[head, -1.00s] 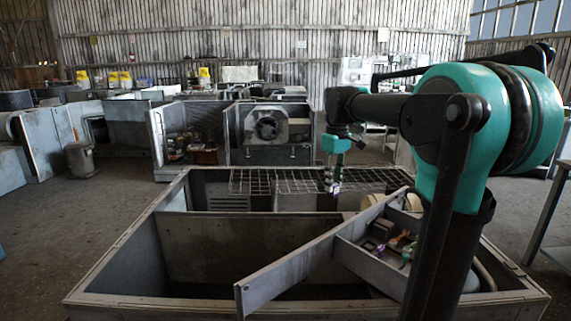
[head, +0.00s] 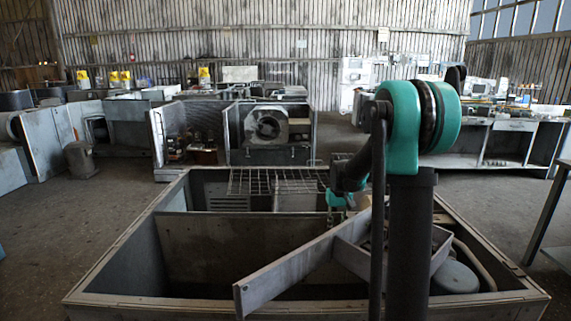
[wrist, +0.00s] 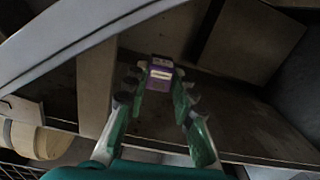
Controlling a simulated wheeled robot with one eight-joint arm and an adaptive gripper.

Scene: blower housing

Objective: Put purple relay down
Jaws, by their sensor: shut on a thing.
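My gripper (wrist: 160,85) is shut on the purple relay (wrist: 160,72), which sits between the fingertips in the wrist view. The relay has a pale label on its face. Bare grey metal surfaces of the blower housing show behind and below it; I cannot tell how far off they are. In the head view my gripper (head: 336,200) is low behind the slanted divider, mostly hidden by my arm and that panel. The relay cannot be made out there. The open grey housing (head: 110,262) fills the foreground.
The slanted divider (head: 280,270) crosses the housing and is close to the gripper. A wire grid (head: 265,181) lies over the far side. A cream roller (wrist: 38,138) shows at left in the wrist view. The housing's left bay is empty.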

